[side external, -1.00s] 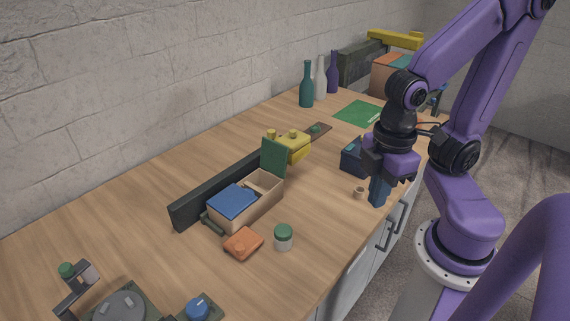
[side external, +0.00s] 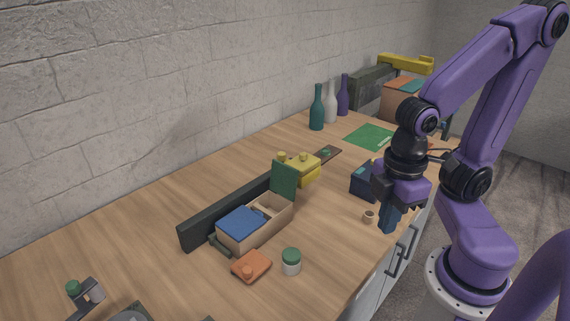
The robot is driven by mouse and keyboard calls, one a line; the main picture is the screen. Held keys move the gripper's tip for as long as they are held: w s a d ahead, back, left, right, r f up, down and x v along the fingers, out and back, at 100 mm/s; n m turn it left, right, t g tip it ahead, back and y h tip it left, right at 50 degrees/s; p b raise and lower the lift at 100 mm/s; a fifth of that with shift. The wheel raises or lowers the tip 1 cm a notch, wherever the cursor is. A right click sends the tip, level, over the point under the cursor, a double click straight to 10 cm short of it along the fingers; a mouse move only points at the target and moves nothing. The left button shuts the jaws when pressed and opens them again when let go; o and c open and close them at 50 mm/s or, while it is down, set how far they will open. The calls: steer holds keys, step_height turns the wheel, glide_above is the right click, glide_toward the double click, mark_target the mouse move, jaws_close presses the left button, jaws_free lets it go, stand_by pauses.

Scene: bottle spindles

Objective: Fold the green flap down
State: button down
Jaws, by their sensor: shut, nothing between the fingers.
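The green flap (side external: 284,180) stands upright at the far right end of a small light-wood box (side external: 262,231). A blue flap (side external: 241,222) lies flat over the box's near left part. The compartment beside the green flap is open at the top, with a small piece showing at its edge. My gripper (side external: 390,220) is shut and empty, pointing down near the counter's front edge, right of the box and well apart from the flap. Its fingertips are hard to separate from the dark blue shape under the hand.
A dark rail (side external: 219,212) runs behind the box, with a yellow block (side external: 301,168) past its far end. An orange piece (side external: 251,266) and a green-lidded jar (side external: 291,262) stand in front. A small tan cup (side external: 369,215) and a navy box (side external: 366,180) are near my gripper.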

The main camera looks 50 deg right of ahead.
stand_by(0.4)
steer(key=w+d+m+y, duration=0.2)
steer(key=w+m, duration=0.1)
steer(key=w, duration=0.7)
steer(key=w+d+m+y, duration=0.2)
steer(key=w+m+y, duration=0.15)
steer(key=w, duration=0.65)
steer(key=w+d+m+t, duration=0.2)
steer(key=w+d, duration=0.3)
steer(key=d, duration=0.3)
steer(key=w+d+m+t, duration=0.3)
steer(key=w+d, duration=0.3)
steer(key=d, duration=0.2)
glide_toward(283, 180)
steer(key=w, duration=0.1)
steer(key=w+f, duration=0.1)
steer(key=w, duration=0.1)
steer(key=shift+a+f+n, duration=0.15)
steer(key=shift+f+n, duration=0.05)
steer(key=shift+n, duration=0.05)
